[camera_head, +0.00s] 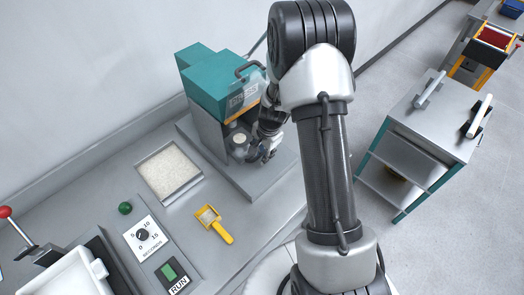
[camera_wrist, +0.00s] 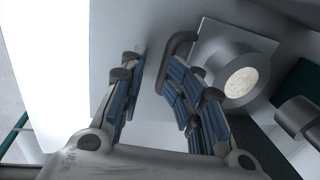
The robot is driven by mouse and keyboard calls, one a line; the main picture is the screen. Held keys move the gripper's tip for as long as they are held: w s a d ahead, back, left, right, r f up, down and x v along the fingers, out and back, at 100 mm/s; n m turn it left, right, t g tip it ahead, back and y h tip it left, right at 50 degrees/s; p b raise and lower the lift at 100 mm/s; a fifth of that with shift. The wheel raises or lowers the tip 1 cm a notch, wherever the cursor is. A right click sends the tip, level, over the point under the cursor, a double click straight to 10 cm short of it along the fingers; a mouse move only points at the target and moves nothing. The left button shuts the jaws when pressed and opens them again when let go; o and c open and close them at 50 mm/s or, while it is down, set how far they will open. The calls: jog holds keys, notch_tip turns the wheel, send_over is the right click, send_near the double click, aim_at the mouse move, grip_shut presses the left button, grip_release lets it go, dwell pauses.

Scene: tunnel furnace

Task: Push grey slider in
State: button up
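The grey slider sits at the base of the teal press (camera_head: 218,82). Its round well (camera_head: 240,139) holds pale granules and stands out in front of the press body. In the wrist view the slider (camera_wrist: 212,42) is a light grey block with the granule-filled well (camera_wrist: 241,82) at right. A dark grey bent handle (camera_wrist: 178,46) is close to the right finger. My gripper (camera_head: 266,152) is beside the slider's front in the head view. In the wrist view my gripper (camera_wrist: 158,88) has its fingers apart, with a gap between the left finger and the handle. Contact cannot be told.
A tray of pale granules (camera_head: 169,172) is set in the bench left of the press. A yellow scoop (camera_head: 213,223) lies in front. A dial (camera_head: 142,235), green button (camera_head: 125,208) and RUN switch (camera_head: 170,272) are at lower left. A grey cart (camera_head: 430,120) stands at right.

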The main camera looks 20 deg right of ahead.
jog(key=shift+s+a, duration=0.1)
jog(key=shift+s, duration=0.15)
jog(key=s+d+r+p, duration=0.1)
jog(key=s+r+p, duration=0.2)
jog(key=r+p, duration=1.1)
notch_tip(320, 180, up, 6)
jog(key=shift+d+f, duration=0.1)
jog(key=shift+d, duration=0.1)
dwell(1.4)
dwell(0.4)
notch_tip(320, 180, up, 12)
jog(key=s, duration=0.2)
jog(key=shift+d, duration=0.35)
jog(key=shift+f, duration=0.15)
jog(key=shift+c, duration=0.5)
